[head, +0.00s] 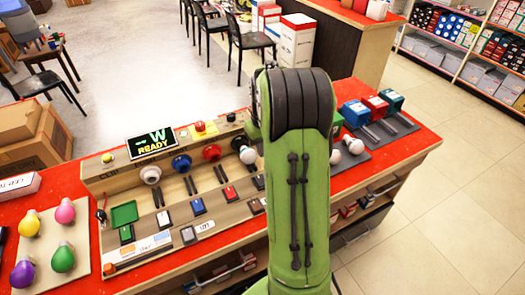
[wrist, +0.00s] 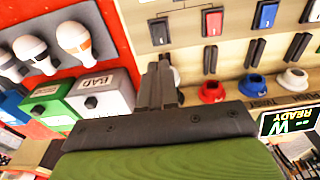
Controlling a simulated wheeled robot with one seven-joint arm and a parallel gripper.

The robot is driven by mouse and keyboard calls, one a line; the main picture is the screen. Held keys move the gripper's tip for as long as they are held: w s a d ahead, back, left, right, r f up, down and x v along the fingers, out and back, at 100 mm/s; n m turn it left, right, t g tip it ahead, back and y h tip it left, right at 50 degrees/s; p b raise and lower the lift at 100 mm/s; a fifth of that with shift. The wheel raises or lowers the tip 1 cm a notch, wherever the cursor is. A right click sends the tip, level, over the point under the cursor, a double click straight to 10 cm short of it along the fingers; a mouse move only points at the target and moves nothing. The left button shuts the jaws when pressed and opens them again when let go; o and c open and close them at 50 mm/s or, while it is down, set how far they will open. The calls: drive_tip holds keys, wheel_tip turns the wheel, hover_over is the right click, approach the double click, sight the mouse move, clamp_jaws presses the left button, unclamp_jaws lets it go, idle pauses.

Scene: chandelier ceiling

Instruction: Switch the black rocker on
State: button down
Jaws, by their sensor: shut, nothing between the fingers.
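A black rocker (wrist: 159,31) is on the beige panel (wrist: 185,52), at the left end of a row, left of a red rocker (wrist: 212,20) and a blue rocker (wrist: 266,15) in the wrist view. A dark rocker also shows in the head view (head: 255,205), partly beside my arm. I cannot tell which way the black rocker is tipped. My gripper (wrist: 158,66) is shut and empty, its fingertips just below the black rocker in the wrist picture. I cannot tell whether they touch the panel. My arm hides the gripper in the head view.
The panel also has a red bulb socket (head: 211,152), a blue socket (head: 181,162) and a sign reading READY (head: 152,145). Coloured bulbs (head: 64,258) lie at left.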

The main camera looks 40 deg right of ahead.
sight(259, 177)
drive_tip(key=t+b, duration=0.1)
drive_tip(key=b, duration=0.2)
drive_tip(key=shift+d, duration=0.1)
idle(0.3)
drive_tip(key=f+b, duration=0.1)
drive_tip(key=f, duration=0.3)
drive_tip(key=w+f+b, duration=0.1)
drive_tip(key=f, duration=0.4)
drive_tip(key=w+f+b, duration=0.1)
drive_tip(key=f, duration=0.3)
drive_tip(key=shift+w+d+f+b, duration=0.2)
drive_tip(key=shift+d+f+b, duration=0.1)
drive_tip(key=shift+f+b, duration=0.1)
